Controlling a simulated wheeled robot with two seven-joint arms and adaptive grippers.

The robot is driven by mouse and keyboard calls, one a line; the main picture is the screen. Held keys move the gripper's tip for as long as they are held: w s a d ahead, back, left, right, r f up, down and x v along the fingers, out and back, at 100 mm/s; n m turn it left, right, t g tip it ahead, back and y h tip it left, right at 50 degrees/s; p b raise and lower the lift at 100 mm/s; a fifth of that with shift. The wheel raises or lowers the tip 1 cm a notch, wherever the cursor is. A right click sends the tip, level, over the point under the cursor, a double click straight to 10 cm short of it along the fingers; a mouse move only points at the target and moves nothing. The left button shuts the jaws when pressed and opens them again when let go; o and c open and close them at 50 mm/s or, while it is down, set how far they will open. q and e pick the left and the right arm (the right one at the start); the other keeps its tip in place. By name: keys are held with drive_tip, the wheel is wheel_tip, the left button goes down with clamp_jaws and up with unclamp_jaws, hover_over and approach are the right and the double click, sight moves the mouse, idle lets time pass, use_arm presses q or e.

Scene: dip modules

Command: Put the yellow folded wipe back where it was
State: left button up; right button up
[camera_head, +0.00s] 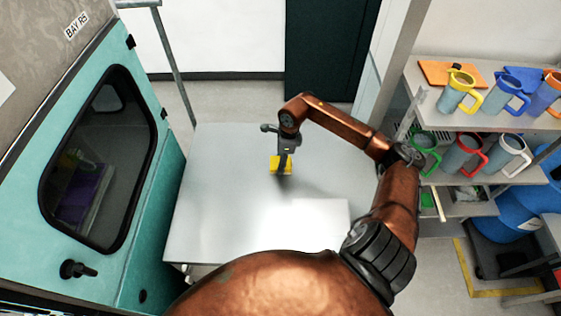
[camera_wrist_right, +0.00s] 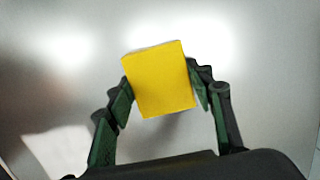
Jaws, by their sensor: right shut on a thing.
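The yellow folded wipe (camera_wrist_right: 160,80) is a flat yellow block between the two fingers of my right gripper (camera_wrist_right: 160,92) in the right wrist view. The fingers press on its left and right sides, so the gripper is shut on it. In the head view the wipe (camera_head: 281,165) shows over the middle of the grey table, partly covered by my right gripper (camera_head: 284,170). I cannot tell whether it touches the table top or hangs just above it. My left gripper is not in view.
The grey table (camera_head: 220,200) is otherwise clear. A teal cabinet (camera_head: 150,200) with a dark window stands at the left. At the right, a shelf unit (camera_head: 510,178) holds several mugs with coloured handles and an orange board (camera_head: 440,72). Blue drums (camera_head: 510,220) stand beside it.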

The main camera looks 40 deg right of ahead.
drive_tip(key=shift+f, duration=0.15)
drive_tip(key=o, duration=1)
drive_tip(key=shift+r, duration=0.35)
drive_tip(key=r, duration=0.4)
drive_tip(key=d+r+b, duration=0.1)
drive_tip(key=r, duration=0.2)
drive_tip(key=s+r+b, duration=0.1)
drive_tip(key=r, duration=0.3)
drive_tip(key=shift+d+r, duration=0.2)
drive_tip(key=shift+r, duration=0.1)
drive_tip(key=shift+a, duration=0.1)
